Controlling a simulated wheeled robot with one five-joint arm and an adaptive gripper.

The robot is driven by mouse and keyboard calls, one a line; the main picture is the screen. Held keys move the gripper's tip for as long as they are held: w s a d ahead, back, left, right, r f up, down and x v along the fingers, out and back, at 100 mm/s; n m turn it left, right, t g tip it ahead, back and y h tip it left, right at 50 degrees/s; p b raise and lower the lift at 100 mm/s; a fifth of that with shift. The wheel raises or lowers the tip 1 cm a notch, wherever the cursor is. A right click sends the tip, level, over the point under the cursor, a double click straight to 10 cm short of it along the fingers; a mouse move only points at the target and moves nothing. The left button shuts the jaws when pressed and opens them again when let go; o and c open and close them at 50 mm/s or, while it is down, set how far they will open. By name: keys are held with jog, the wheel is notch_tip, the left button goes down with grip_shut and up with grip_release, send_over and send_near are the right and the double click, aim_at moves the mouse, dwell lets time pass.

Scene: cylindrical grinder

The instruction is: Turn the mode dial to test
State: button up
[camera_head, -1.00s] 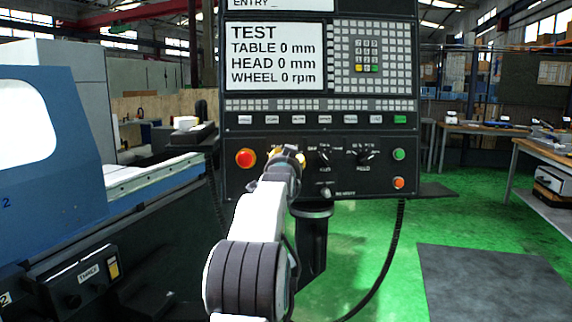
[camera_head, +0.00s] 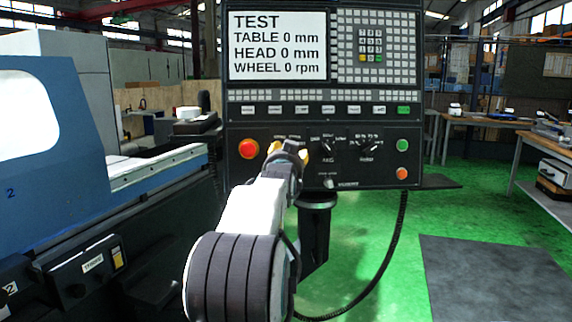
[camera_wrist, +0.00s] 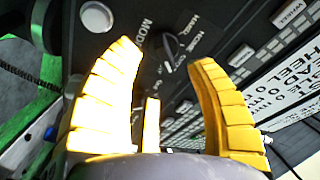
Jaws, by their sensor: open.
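The mode dial (camera_wrist: 172,52) is a dark knob on the black control panel, with the word MODE and position labels printed beside it in the wrist view. In the head view my gripper (camera_head: 291,152) covers the dial on the lower panel. The screen (camera_head: 278,45) reads TEST on its top line, with table, head and wheel values at 0.
A red button (camera_head: 249,149) sits left of my gripper. Other dials (camera_head: 327,146) and green and orange buttons (camera_head: 402,173) are on its right. A blue machine (camera_head: 60,140) fills the left side.

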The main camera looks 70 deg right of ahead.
jog(key=v, duration=0.6)
jog(key=shift+s+a, duration=0.2)
jog(key=shift+a, duration=0.2)
jog(key=shift+o, duration=0.4)
jog(key=d, duration=0.2)
jog(key=w+d+n, duration=0.1)
jog(key=shift+d+b, duration=0.35)
jog(key=shift+d, duration=0.05)
jog(key=shift+c, duration=0.4)
jog(key=shift+p+x, duration=0.65)
jog(key=shift+x, duration=3.5)
jog(key=shift+o, duration=0.3)
jog(key=shift+r, duration=0.1)
